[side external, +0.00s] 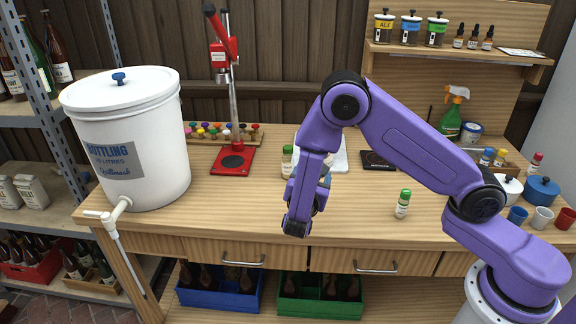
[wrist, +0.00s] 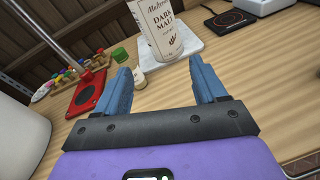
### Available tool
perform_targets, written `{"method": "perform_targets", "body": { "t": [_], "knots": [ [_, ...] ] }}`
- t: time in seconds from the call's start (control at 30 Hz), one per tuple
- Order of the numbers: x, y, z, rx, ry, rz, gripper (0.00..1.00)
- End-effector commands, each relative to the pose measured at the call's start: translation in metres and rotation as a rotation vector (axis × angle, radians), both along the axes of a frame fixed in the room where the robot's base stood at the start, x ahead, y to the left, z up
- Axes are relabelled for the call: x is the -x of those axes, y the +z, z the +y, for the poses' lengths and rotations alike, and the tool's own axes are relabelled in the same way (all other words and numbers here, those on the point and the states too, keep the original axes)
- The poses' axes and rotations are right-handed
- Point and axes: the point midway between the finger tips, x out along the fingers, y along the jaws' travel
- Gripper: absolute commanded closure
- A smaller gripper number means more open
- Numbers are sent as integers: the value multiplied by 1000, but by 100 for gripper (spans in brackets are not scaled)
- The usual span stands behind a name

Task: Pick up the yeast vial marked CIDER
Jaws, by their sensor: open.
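A small vial with a green cap (side external: 287,160) stands on the bench, just left of my arm in the side view. In the wrist view, a green-capped vial (wrist: 139,79) leans up-left in the picture, beyond and near my left fingertip. Another green-capped vial (side external: 403,203) stands alone nearer the bench's front, right of my arm. I cannot read CIDER on any label. My gripper (wrist: 161,66) is open and empty, its blue fingers apart; the arm mostly hides them in the side view.
A Dark Malt package (wrist: 162,30) stands on a white scale (wrist: 186,43) just beyond my fingers. A red capper (side external: 232,160), a white bottling bucket (side external: 135,150) and a dark hot plate (side external: 378,160) surround the area. The bench's front middle is fairly clear.

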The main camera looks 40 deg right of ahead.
Motion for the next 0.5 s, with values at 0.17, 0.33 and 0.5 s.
{"method": "perform_targets", "body": {
  "t": [0.17,0.33,0.5],
  "knots": [
    [-29,-38,16,156,160,25,29],
    [-41,-61,27,221,261,37,29],
    [-49,-68,26,238,288,40,29]
  ]
}}
